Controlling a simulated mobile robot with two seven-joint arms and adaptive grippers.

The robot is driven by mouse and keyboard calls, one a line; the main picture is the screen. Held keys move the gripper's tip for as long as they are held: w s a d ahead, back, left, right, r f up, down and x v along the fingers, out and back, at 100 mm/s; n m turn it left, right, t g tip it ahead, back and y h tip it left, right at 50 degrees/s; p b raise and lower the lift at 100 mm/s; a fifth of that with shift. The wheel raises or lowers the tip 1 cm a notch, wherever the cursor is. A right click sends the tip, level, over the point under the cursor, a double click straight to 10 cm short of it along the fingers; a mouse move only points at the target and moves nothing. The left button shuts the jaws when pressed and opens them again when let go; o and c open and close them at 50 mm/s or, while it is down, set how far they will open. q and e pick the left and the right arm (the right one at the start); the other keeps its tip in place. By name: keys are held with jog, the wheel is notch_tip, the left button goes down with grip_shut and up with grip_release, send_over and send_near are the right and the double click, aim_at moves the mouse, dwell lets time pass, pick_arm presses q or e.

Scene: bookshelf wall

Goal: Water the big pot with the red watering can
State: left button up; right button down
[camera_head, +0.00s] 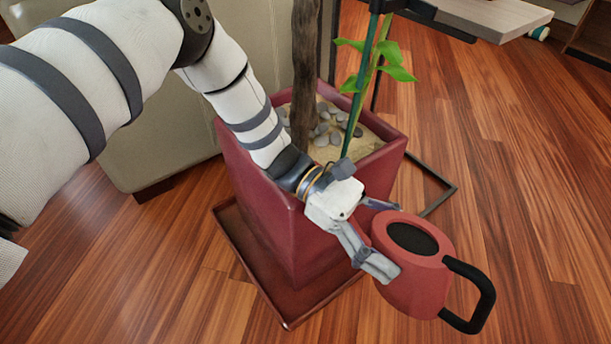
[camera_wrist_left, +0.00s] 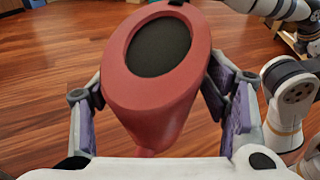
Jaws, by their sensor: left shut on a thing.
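The red watering can (camera_head: 413,273) has a dark round top opening and a black handle on its right side. My left gripper (camera_head: 395,240) is shut on its body, one finger on each side. In the left wrist view the can (camera_wrist_left: 155,100) sits between the two fingers (camera_wrist_left: 160,95). Its spout is hidden in the head view. The big pot (camera_head: 270,205) is dark red and square, with sand, grey stones, a thick brown trunk (camera_head: 304,70) and a green-leaved stem. The can is held off to the right of the pot's near corner, outside its rim.
The pot stands in a dark red square tray (camera_head: 262,293). A beige seat (camera_head: 165,140) is behind it at left. A table top (camera_head: 490,15) and dark metal frame (camera_head: 440,203) stand behind right. The wooden floor (camera_head: 540,200) at right is clear.

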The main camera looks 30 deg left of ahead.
aim_at(396, 229)
pick_arm(q)
jog(key=shift+r, duration=0.25)
jog(key=shift+r+h, duration=0.5)
jog(key=shift+r, duration=0.25)
jog(key=shift+r, duration=0.1)
jog(key=shift+a+r+h, duration=0.15)
jog(key=shift+r+h, duration=0.25)
jog(key=shift+r, duration=0.2)
jog(key=shift+w+r+n+h, duration=0.1)
jog(key=shift+r+n+h, duration=0.2)
jog(key=shift+r, duration=0.15)
jog(key=shift+a+r, duration=0.15)
jog(key=shift+r, duration=0.25)
jog(key=shift+c, duration=0.2)
dwell(0.7)
jog(key=shift+w+r+h, duration=0.1)
jog(key=shift+r+h, duration=0.05)
jog(key=shift+h, duration=0.15)
